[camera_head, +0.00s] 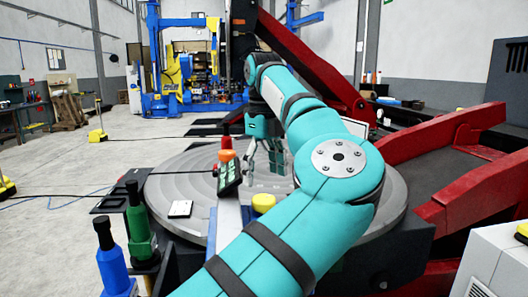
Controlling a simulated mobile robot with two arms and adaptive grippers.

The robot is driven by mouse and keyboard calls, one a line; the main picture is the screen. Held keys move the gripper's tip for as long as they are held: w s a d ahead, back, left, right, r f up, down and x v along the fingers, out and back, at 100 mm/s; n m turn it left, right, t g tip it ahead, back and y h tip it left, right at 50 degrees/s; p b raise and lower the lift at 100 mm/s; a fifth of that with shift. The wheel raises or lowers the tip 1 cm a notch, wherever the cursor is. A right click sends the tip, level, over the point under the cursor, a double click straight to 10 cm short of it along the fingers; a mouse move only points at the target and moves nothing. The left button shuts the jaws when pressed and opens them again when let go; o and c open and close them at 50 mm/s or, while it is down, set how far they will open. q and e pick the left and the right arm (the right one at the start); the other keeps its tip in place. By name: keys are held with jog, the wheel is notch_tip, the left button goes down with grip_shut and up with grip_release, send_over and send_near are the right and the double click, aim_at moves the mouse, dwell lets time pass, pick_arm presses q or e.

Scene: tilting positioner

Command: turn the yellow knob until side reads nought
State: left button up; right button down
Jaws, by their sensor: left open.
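The yellow knob (263,202) shows as a short round cap near the middle of the picture, in front of the grey round table. My left arm passes just to the right of it. My left gripper (265,163) points down over the round table, behind and above the yellow knob in the picture. It is open with nothing seen between its fingers, and it is apart from the knob. A small tilted display (229,174) stands left of the gripper; its reading is too small to make out. My right gripper is not in view.
An orange knob (227,156) with a red top stands by the display. Green (139,235) and blue (112,262) handles stand at lower left. The grey round table (180,185) lies beneath. Red beams (440,140) rise at the right. Open floor lies left.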

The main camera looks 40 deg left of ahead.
aim_at(264, 198)
pick_arm(q)
notch_tip(264, 198, up, 6)
jog(key=shift+f, duration=0.15)
jog(key=shift+f, duration=0.1)
dwell(0.5)
